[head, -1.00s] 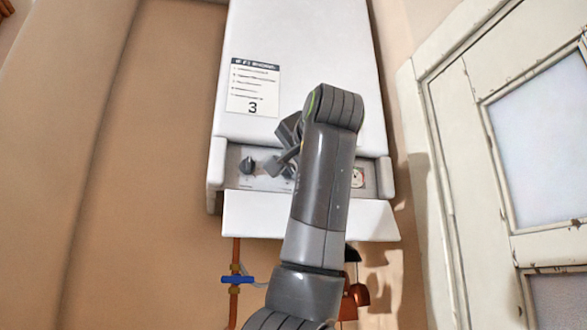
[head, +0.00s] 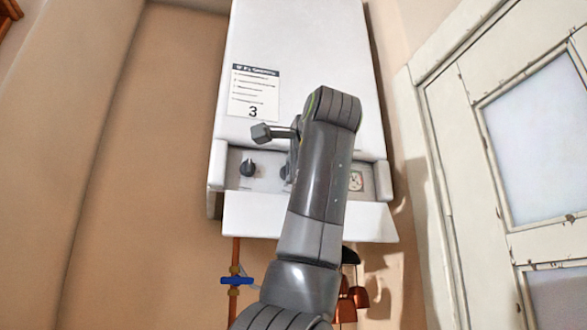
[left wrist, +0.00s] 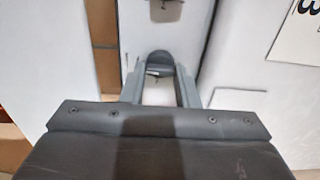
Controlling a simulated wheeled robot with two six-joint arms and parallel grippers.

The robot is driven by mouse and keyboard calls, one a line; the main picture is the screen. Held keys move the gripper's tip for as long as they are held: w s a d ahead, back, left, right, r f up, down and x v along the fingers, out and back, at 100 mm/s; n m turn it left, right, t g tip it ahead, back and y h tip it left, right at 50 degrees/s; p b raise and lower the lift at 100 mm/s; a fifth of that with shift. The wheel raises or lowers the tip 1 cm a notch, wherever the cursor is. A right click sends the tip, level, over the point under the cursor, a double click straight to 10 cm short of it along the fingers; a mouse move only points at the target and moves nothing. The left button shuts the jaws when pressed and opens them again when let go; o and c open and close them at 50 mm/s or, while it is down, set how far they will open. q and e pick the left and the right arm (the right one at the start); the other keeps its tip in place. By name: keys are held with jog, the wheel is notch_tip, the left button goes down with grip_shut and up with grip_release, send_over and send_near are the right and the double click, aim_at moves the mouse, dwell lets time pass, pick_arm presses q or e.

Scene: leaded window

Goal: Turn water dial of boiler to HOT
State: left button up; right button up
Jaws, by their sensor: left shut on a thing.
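The white boiler (head: 310,60) hangs on the wall, with a control strip low on its front. A dark round dial (left wrist: 160,58) is between the fingertips of my left gripper (left wrist: 160,70), which is shut on it, in the left wrist view. In the head view my left arm covers most of this dial and the fingers. A second dark dial (head: 248,168) sits apart on the left of the strip; its edge also shows at the top of the left wrist view (left wrist: 166,9). I cannot read any HOT marking. My right gripper is not in view.
A round gauge (head: 356,181) is right of my arm. A paper label (head: 253,92) with a 3 is on the boiler front. Below are a copper pipe (head: 235,250) and a blue valve handle (head: 237,281). A white door (head: 465,150) stands at the right.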

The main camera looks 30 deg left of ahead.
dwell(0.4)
pick_arm(q)
jog(key=o, duration=1)
jog(key=shift+c, duration=0.2)
jog(key=shift+s+d+f+b, duration=0.1)
jog(key=shift+s+d+b, duration=0.25)
jog(key=shift+d, duration=0.1)
jog(key=b+v, duration=0.3)
jog(key=v, duration=1.3)
jog(key=shift+s+b, duration=0.15)
jog(key=shift+b, duration=0.25)
jog(key=shift+d, duration=0.1)
